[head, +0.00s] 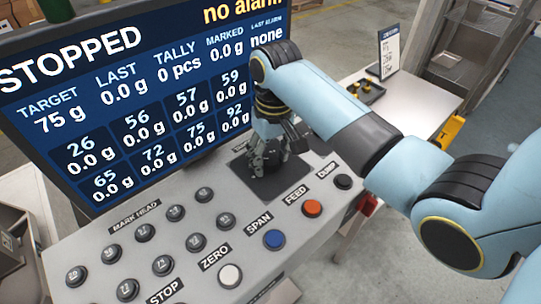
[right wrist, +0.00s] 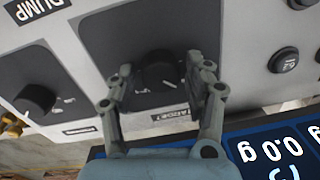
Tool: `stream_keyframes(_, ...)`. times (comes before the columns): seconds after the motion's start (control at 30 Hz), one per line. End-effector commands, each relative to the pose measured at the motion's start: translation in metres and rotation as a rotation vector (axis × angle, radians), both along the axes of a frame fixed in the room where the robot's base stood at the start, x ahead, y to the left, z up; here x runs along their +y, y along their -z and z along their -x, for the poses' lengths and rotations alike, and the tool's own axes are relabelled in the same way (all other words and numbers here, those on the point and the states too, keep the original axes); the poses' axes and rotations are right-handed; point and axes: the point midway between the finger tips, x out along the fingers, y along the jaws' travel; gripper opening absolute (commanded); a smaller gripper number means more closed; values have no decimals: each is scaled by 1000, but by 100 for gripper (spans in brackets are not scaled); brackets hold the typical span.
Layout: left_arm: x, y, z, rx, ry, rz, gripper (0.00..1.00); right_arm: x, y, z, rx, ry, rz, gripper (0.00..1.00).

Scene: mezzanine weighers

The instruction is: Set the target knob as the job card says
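The target knob (right wrist: 160,70) is black with a pale pointer line, on a black plate; its label in the right wrist view is upside down and partly hidden. In the head view the knob's plate (head: 268,187) shows on the console beneath my right gripper (head: 270,158). In the right wrist view the fingers of my right gripper (right wrist: 162,78) are open, one on each side of the knob, with gaps visible. The screen (head: 130,95) reads STOPPED, target 75 g, no alarm. A white card (head: 389,50) stands on the side table; its text is too small to read. My left gripper is out of view.
A second black knob (right wrist: 35,100) sits beside the target knob's plate. The console (head: 190,262) carries several black buttons, a white ZERO button (head: 230,275), a blue SPAN button (head: 274,239), an orange FEED button (head: 312,208) and a black DUMP button (head: 343,182). The screen rises close behind.

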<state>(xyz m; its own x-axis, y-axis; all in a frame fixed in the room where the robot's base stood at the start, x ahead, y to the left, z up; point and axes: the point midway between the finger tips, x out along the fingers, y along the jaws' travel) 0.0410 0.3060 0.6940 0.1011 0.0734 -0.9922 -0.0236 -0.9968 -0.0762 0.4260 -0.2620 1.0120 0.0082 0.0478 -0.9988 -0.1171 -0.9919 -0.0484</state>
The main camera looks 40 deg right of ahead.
Motion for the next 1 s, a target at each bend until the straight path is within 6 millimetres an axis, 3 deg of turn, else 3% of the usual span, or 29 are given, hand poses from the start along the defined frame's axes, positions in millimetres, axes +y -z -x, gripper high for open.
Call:
stream_keyframes(0.37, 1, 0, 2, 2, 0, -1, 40, 0, -4, 0, 0, 1, 0, 62)
stream_keyframes(0.73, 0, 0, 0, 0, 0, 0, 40, -3, -62, 0, -1, 0, 1, 62)
stream_keyframes(1.0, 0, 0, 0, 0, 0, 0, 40, -4, -75, 1, 1, 0, 0, 62)
